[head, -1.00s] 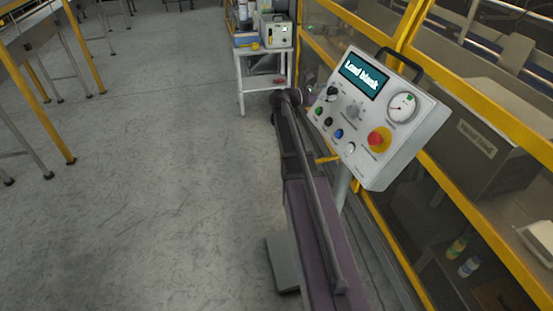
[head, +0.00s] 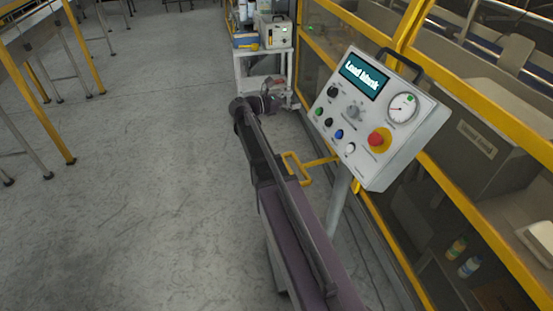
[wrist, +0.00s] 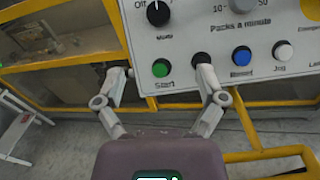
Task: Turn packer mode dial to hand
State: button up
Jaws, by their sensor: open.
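The mode dial is a black round knob (wrist: 158,12) at the top of the wrist view, with "Off" printed at its upper left and a label below. In the head view the dial (head: 333,92) sits at the panel's left, under the display. Its full pointer and other position marks are cut off in the wrist view. My gripper (wrist: 161,66) is open and empty, its fingers below the dial and either side of the green start button (wrist: 161,68). In the head view my gripper (head: 276,102) is left of the panel, apart from it.
The tilted control panel (head: 408,135) also carries a grey speed knob (head: 353,112), a red emergency button (head: 379,138), a gauge (head: 402,107) and several push buttons. A yellow bar handle (head: 292,168) lies below.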

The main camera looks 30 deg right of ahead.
jog(key=s+a+f+m+t+y+b, duration=0.1)
jog(key=s+a+f+m+y, duration=0.2)
jog(key=f, duration=0.5)
jog(key=s+a+f+m+y+b, duration=0.2)
jog(key=s+a+f+m+y, duration=0.2)
jog(key=a+f, duration=0.3)
jog(key=shift+s+a+f+t+y, duration=0.4)
jog(key=shift+s+f+y, duration=0.1)
jog(key=shift+s+y, duration=0.2)
jog(key=s+a+f+m+y+b, duration=0.2)
jog(key=s+a+f+m+y, duration=0.2)
jog(key=a, duration=0.5)
jog(key=s+a+f+m+y+b, duration=0.2)
jog(key=s+a+f+m+y, duration=0.2)
jog(key=a, duration=0.5)
jog(key=shift+s+f+y, duration=0.6)
jog(key=shift+s+f, duration=0.1)
jog(key=shift+s, duration=0.35)
